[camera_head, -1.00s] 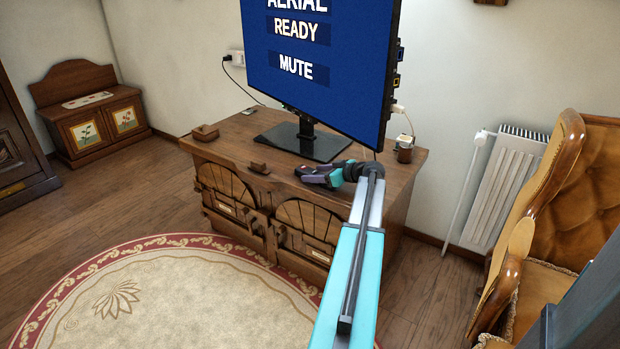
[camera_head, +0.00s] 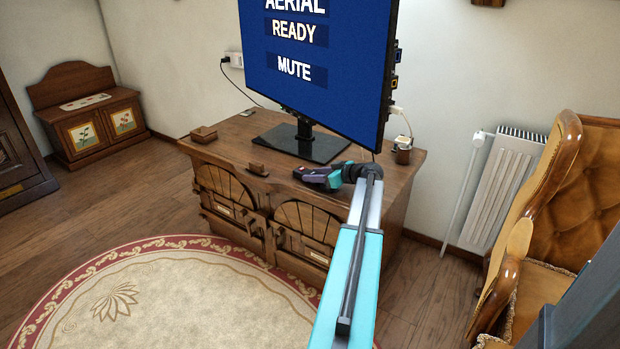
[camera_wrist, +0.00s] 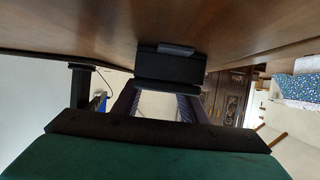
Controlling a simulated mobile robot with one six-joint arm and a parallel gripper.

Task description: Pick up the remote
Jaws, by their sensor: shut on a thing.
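My gripper (camera_head: 318,177) is low over the front of the wooden cabinet top (camera_head: 232,150), in front of the TV stand. In the wrist view, its two purple fingers (camera_wrist: 158,100) are shut on a dark, blocky thing, which I take to be the remote (camera_wrist: 168,68). The remote is at the fingertips, close to the brown cabinet surface. I cannot tell whether it touches that surface.
A TV (camera_head: 325,62) on a black stand (camera_head: 304,145) is just behind my gripper. A wooden box (camera_head: 203,134) and a small brown block (camera_head: 257,169) lie to the left. An armchair (camera_head: 570,200) stands at the right.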

